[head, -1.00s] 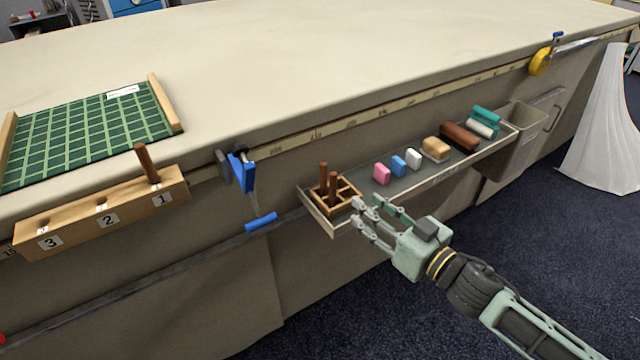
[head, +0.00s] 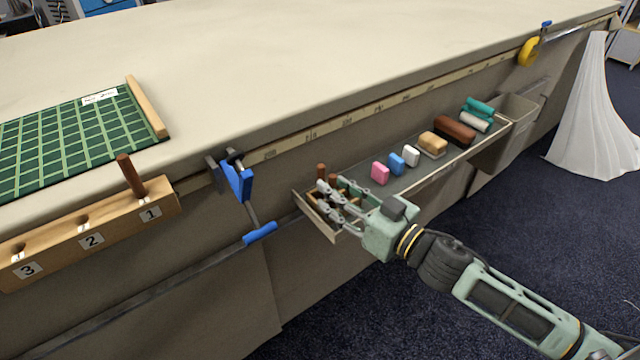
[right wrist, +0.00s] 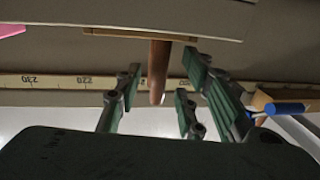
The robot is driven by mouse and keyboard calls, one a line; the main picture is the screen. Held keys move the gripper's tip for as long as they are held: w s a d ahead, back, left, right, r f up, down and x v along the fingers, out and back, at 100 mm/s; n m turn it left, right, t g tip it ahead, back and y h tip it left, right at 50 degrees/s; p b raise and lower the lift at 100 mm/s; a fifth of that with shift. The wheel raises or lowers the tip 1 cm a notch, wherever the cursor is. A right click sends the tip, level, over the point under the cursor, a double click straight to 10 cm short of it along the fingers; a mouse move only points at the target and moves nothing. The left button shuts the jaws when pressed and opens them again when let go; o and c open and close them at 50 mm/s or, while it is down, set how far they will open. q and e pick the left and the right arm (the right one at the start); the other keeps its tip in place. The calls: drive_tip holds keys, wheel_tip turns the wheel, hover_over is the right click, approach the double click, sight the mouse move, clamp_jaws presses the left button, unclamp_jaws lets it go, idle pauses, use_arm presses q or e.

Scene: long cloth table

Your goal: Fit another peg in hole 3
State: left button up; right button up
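The wooden block (head: 60,245) with holes 1, 2 and 3 is on the table's front edge at the left. A brown peg (head: 131,177) stands in hole 1; holes 2 and 3 (head: 18,251) look empty. My right gripper (head: 329,192) is at the small divided peg box (head: 352,190) at the tray's left end, its fingers partly hiding it. One peg top (head: 321,170) shows behind the fingers; another is mostly hidden. In the right wrist view, a brown peg (right wrist: 158,72) is between the open fingers (right wrist: 160,88), with gaps on both sides. My left gripper is out of view.
The hanging tray (head: 400,184) also holds pink, blue and white blocks, a sponge and rolls. A blue clamp (head: 238,180) juts from the table edge between the block and the tray. A green grid mat (head: 70,140) lies on the table; most of the tabletop is clear.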

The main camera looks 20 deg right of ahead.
sight(324, 178)
drive_tip(key=shift+d+r+x, duration=0.15)
drive_tip(key=shift+x, duration=0.95)
drive_tip(key=shift+d+r+x, duration=0.15)
drive_tip(key=shift+d+x, duration=0.05)
drive_tip(key=shift+x, duration=1.7)
clamp_jaws()
